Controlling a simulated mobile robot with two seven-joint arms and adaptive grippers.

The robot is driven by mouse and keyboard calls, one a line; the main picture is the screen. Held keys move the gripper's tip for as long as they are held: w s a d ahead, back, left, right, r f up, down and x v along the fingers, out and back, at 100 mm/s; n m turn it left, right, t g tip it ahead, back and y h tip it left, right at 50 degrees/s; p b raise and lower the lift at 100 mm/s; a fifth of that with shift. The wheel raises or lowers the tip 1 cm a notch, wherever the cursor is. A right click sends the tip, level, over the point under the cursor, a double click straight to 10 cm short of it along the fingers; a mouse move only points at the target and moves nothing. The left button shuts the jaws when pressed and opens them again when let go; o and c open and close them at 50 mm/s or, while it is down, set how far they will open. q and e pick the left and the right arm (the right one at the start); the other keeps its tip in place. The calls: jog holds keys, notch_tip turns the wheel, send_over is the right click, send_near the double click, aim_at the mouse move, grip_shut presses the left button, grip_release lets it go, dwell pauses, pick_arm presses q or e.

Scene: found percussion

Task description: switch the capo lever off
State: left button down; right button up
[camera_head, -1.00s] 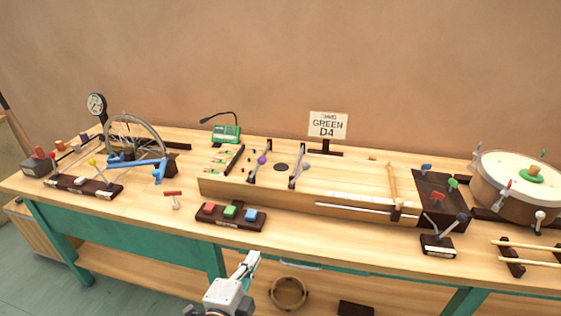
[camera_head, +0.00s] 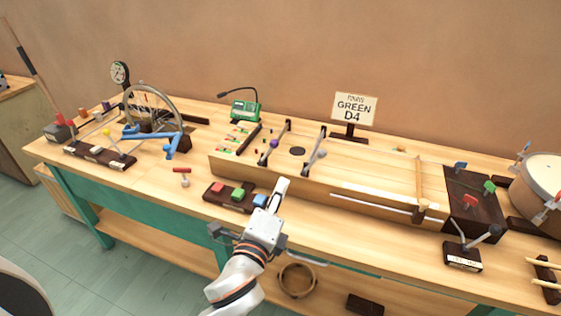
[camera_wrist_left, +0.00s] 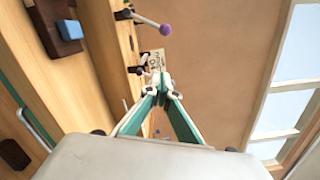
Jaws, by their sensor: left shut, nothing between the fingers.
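On the long wooden string box (camera_head: 285,177) stand two levers: one with a purple knob (camera_head: 273,144) and one with a grey knob (camera_head: 321,154). No readable label shows which is the capo lever. The purple knob (camera_wrist_left: 165,30) also shows in the left wrist view, above and apart from my fingers. My left gripper (camera_head: 284,182) is shut and empty, over the front edge of the string box, in front of both levers. Its closed tips (camera_wrist_left: 161,82) show in the left wrist view. My right gripper is in neither view.
A dark block with red, green and blue buttons (camera_head: 234,196) sits just left of my left gripper. A black-knobbed lever on a small base (camera_head: 463,256) stands front right. A sign (camera_head: 354,108) reads GREEN D4.

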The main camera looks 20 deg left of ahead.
pick_arm(q)
jog(key=w+a+r, duration=0.1)
jog(key=w+a, duration=0.2)
jog(key=w, duration=0.7)
jog(key=shift+w+a+r, duration=0.2)
jog(key=shift+w+a, duration=0.2)
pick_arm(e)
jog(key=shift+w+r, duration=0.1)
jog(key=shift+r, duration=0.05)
pick_arm(q)
jog(key=shift+p, duration=0.3)
